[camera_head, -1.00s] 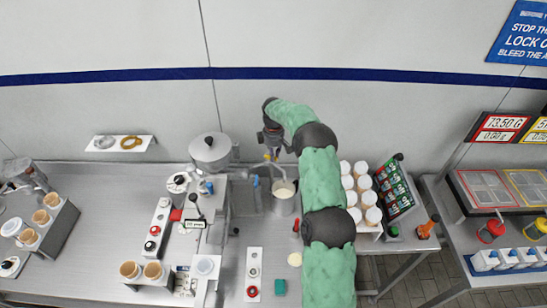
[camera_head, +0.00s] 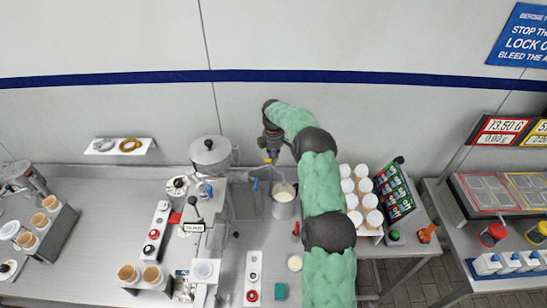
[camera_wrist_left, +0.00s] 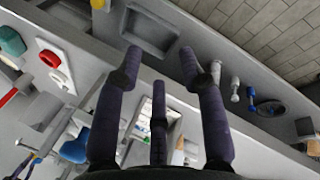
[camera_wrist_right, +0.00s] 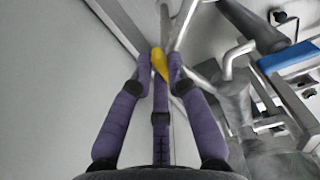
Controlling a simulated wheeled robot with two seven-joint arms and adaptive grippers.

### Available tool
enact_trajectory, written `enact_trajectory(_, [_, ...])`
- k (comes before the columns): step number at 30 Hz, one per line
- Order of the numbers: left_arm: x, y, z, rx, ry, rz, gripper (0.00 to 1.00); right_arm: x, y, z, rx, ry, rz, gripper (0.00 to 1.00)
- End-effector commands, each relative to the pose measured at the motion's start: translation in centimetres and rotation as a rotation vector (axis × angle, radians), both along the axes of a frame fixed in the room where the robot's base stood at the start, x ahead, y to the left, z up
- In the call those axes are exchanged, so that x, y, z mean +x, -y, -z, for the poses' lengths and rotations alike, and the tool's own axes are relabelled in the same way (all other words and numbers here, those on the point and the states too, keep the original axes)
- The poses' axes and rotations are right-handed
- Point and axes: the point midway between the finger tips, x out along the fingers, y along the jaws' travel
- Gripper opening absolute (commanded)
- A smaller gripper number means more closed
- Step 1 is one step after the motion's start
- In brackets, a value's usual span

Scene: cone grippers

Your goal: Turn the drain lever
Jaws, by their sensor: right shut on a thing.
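The yellow-handled lever (camera_wrist_right: 159,62) sits on the metal pipework, and I take it as the drain lever. My right gripper (camera_wrist_right: 160,66) is shut on it, with the purple fingers around the yellow grip. In the head view the yellow tip (camera_head: 267,161) shows just below my right gripper (camera_head: 272,148), above the spout. A metal pot (camera_head: 283,208) with pale contents stands below the spout. My left gripper (camera_wrist_left: 160,65) is open and empty, with its fingers spread; it is outside the head view.
A blue-handled valve (camera_head: 256,184) is close to the pot. A lidded metal vessel (camera_head: 211,155) stands left of the pipework. White jars (camera_head: 361,193) stand right of my right arm. Button boxes (camera_head: 253,278) occupy the bench front.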

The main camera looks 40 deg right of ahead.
Motion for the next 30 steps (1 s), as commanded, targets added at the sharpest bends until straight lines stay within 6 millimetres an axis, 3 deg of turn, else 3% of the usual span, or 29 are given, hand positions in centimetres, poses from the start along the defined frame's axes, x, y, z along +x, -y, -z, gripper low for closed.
enact_trajectory(3, [0.0, 0.0, 0.0, 0.0, 0.0, 0.0, 0.4, 0.1, 0.0, 0.0, 0.0, 0.001, -0.001, 0.0])
enact_trajectory(4, [0.0, 0.0, 0.0, 0.0, 0.0, 0.0, 0.4, 0.1, 0.0, 0.0, 0.0, 0.002, -0.001, 0.26])
enact_trajectory(6, [0.0, 0.0, 0.0, 0.0, 0.0, 0.0, 0.4, 0.1, 0.0, 0.0, 0.0, 0.001, -0.001, 0.41])
enact_trajectory(19, [0.0, 0.0, 0.0, 0.0, 0.0, 0.0, 0.4, 0.1, 0.0, -0.7, 0.0, 0.002, 0.0, 0.41])
enact_trajectory(23, [0.0, 0.0, 0.0, 0.0, 0.0, 0.0, 0.4, 0.1, 0.1, -2.5, -0.002, 0.004, 0.001, 0.41])
enact_trajectory(30, [0.0, 0.0, 0.0, 0.0, 0.0, 0.0, 0.4, 0.2, 0.0, -7.3, -0.002, 0.005, -0.001, 0.41])
